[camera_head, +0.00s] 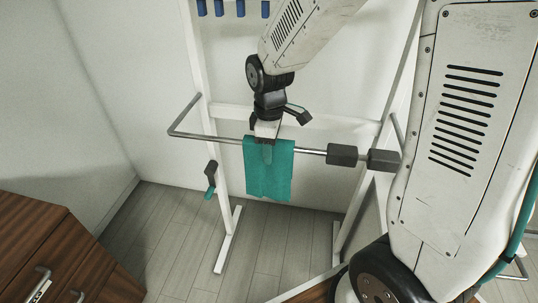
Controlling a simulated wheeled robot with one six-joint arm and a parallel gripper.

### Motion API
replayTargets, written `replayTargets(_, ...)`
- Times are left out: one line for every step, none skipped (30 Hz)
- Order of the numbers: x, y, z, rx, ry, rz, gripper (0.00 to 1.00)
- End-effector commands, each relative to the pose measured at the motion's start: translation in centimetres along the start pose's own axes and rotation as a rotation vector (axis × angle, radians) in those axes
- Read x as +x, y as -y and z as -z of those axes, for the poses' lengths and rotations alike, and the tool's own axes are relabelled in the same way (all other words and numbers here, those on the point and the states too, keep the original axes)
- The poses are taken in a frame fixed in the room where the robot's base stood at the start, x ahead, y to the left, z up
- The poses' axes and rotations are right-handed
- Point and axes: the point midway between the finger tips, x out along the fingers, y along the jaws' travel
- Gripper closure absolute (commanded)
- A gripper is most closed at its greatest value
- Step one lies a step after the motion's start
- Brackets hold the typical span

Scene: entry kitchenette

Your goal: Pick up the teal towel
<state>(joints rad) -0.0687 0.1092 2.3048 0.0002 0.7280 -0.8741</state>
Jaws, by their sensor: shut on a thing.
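The teal towel (283,176) hangs down over a horizontal metal bar (223,137) on a white frame, near the middle of the head view. My gripper (266,140) is at the towel's top edge, at the height of the bar, and is shut on the towel. My arm comes down to it from above. The fingertips lie against the cloth, so the exact grip point is partly hidden.
The white frame (197,63) stands around the bar, with feet on the grey floor (188,221). Dark blocks (343,155) sit on the bar right of the towel. A dark-handled teal item (211,180) hangs at the left post. A brown wooden cabinet (45,240) stands lower left.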

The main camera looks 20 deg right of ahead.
Motion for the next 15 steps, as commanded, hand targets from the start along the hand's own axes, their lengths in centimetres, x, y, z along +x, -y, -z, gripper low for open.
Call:
replayTargets(-0.2, 0.0, 0.0, 0.0, -0.001, -0.001, 0.87)
replayTargets(-0.4, 0.0, 0.0, 0.0, -0.001, -0.002, 0.87)
replayTargets(-0.7, -0.1, 0.1, 0.0, -0.002, -0.002, 0.87)
replayTargets(-0.9, -0.1, 0.1, 0.0, -0.002, -0.003, 0.87)
replayTargets(-1.2, -0.1, 0.1, 0.0, -0.002, -0.003, 0.87)
replayTargets(-1.7, -0.1, 0.1, 0.0, -0.002, -0.003, 0.87)
replayTargets(-2.1, -0.1, 0.1, 0.0, -0.003, -0.004, 0.87)
replayTargets(-2.6, -0.1, 0.1, 0.0, -0.003, -0.004, 0.87)
replayTargets(-3.2, -0.1, 0.0, 0.0, -0.003, -0.003, 0.87)
replayTargets(-3.8, -0.1, 0.1, 0.0, -0.004, -0.005, 0.87)
replayTargets(-4.3, -0.1, 0.1, 0.0, -0.004, -0.005, 0.87)
replayTargets(-5.1, -0.1, 0.1, 0.0, -0.004, -0.005, 0.87)
replayTargets(-5.7, -0.1, 0.1, 0.0, -0.004, -0.004, 0.87)
replayTargets(-6.3, -0.1, 0.1, 0.0, -0.004, -0.005, 0.87)
replayTargets(-7.1, -0.1, 0.1, 0.0, -0.004, -0.005, 0.87)
